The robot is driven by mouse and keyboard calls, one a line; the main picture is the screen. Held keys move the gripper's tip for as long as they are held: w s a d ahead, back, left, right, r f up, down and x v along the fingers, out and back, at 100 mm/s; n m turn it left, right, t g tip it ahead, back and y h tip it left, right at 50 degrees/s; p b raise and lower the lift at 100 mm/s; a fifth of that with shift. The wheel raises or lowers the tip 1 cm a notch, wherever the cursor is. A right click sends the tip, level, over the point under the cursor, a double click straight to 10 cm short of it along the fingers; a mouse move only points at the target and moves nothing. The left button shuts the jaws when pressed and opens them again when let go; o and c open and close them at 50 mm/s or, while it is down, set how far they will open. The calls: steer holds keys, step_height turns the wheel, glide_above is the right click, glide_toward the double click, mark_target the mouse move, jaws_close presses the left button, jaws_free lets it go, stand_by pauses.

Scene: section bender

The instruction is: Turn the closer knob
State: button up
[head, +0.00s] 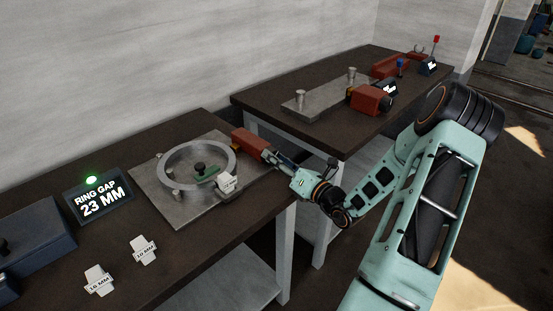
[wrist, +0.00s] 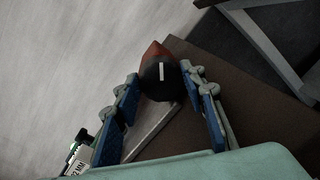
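The closer knob (wrist: 160,75) is round and black with a white line on its face, in the wrist view. It sits on the end of a red housing (head: 250,143) at the right edge of the ring plate; the head view does not show the knob clearly. My gripper (wrist: 160,82) is open, its two blue-padded fingers on either side of the knob, with the tips close to its edges. I cannot tell whether they touch it. In the head view my gripper (head: 276,156) is at the housing's near right end.
A metal plate (head: 155,188) carries a steel ring (head: 168,184). A sign (head: 101,199) reads "RING GAP 23 MM" under a green light. White labelled gauges (head: 143,250) lie in front. The second bench (head: 255,97) holds another plate and red housing (head: 368,98).

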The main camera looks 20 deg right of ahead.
steer(key=shift+n, duration=0.3)
steer(key=shift+c, duration=0.2)
steer(key=n+b, duration=0.1)
steer(key=n, duration=0.2)
steer(key=shift+f+b, duration=0.1)
steer(key=shift+b, duration=0.25)
steer(key=shift+a+n+t+b, duration=0.1)
steer(key=shift+n+t+b, duration=0.35)
steer(key=shift+n, duration=0.85)
steer(key=o, duration=0.9)
steer(key=shift+s, duration=0.15)
steer(key=v, duration=1.1)
steer(key=shift+s+d, duration=0.3)
steer(key=shift+s, duration=0.05)
